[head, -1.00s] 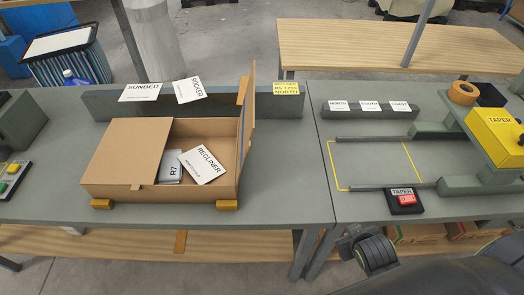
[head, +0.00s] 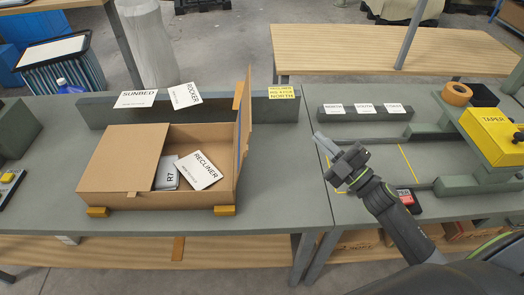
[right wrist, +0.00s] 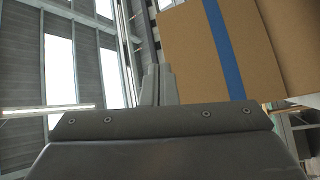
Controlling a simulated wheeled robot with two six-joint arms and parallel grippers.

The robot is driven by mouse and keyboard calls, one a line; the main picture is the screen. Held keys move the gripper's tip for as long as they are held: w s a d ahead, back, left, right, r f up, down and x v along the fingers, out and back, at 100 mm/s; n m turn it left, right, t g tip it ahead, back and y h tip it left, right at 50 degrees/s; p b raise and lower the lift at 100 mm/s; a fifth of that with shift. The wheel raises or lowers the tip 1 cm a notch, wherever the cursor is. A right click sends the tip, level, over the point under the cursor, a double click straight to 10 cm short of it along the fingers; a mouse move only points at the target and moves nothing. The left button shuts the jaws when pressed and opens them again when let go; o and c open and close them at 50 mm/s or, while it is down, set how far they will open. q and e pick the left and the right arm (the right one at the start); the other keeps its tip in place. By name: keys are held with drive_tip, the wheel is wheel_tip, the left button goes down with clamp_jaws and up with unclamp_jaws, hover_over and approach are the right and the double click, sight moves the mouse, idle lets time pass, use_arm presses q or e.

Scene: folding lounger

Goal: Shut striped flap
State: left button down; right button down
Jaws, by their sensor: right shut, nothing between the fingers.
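The cardboard box (head: 130,202) sits on the grey bench. Its left flap (head: 122,158) lies shut over the left part. The striped flap (head: 245,125) stands upright at the right edge, seen nearly edge-on. In the right wrist view the striped flap (right wrist: 190,55) shows as brown board with a blue stripe, ahead and to the right of the fingers. My right gripper (head: 320,140) is shut and empty, to the right of the flap and apart from it. It also shows in the right wrist view (right wrist: 157,85). My left gripper is out of view.
A Recliner card (head: 203,168) and a grey R7 item (head: 166,173) lie in the open right part. Yellow blocks (head: 225,210) sit at the box's front corners. A low grey rail (head: 215,107) with cards stands behind. The yellow taper (head: 495,132) stands at right.

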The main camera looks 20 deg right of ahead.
drive_tip(key=s+a+n+g+y, duration=0.3)
drive_tip(key=s+n+g+y, duration=0.2)
drive_tip(key=n+g+y, duration=0.75)
drive_tip(key=w+a+r+n+h+p, duration=0.1)
drive_tip(key=a+r+p, duration=0.1)
drive_tip(key=a, duration=0.4)
drive_tip(key=w+a+r+n+g+h+p, duration=0.1)
drive_tip(key=w+a+p, duration=0.1)
drive_tip(key=a+p, duration=0.3)
drive_tip(key=shift+w+a+r+n, duration=0.25)
drive_tip(key=shift+a+r+n, duration=0.1)
drive_tip(key=shift+a, duration=0.8)
drive_tip(key=shift+w+h, duration=0.15)
drive_tip(key=shift+h, duration=0.1)
